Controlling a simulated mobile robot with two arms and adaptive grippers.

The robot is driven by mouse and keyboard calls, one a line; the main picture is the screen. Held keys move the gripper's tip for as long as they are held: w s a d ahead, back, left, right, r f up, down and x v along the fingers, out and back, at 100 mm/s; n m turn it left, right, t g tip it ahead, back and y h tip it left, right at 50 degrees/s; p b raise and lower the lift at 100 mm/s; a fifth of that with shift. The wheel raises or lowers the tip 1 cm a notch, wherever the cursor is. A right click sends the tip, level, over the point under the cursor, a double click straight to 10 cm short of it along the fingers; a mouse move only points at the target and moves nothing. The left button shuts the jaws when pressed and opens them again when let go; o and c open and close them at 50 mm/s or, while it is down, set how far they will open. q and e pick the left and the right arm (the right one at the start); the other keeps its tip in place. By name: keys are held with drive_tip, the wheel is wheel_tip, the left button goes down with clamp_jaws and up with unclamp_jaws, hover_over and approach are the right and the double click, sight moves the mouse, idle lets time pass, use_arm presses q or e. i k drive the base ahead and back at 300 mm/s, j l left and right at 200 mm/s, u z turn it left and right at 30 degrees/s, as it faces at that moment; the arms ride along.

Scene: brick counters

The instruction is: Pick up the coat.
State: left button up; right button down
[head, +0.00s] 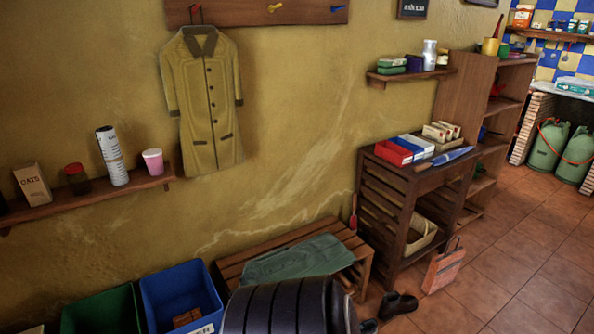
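The coat (204,100) is yellow-olive with a dark collar, dark buttons and dark pocket flaps. It hangs flat against the wall in the head view, left of centre. It hangs from a red hook (195,13) on a wooden rack board (240,12) at the top. Neither of my grippers is in view.
A wall shelf (90,197) left of the coat holds a carton, jar, can and cup. Below are a slatted bench (230,268) with a folded grey-green cloth (298,258) and a blue bin (180,290). A dark slatted cabinet (385,205) stands right. Shoes (397,304) lie on the floor.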

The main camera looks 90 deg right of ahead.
sight(322, 254)
drive_tip(key=z, duration=2.75)
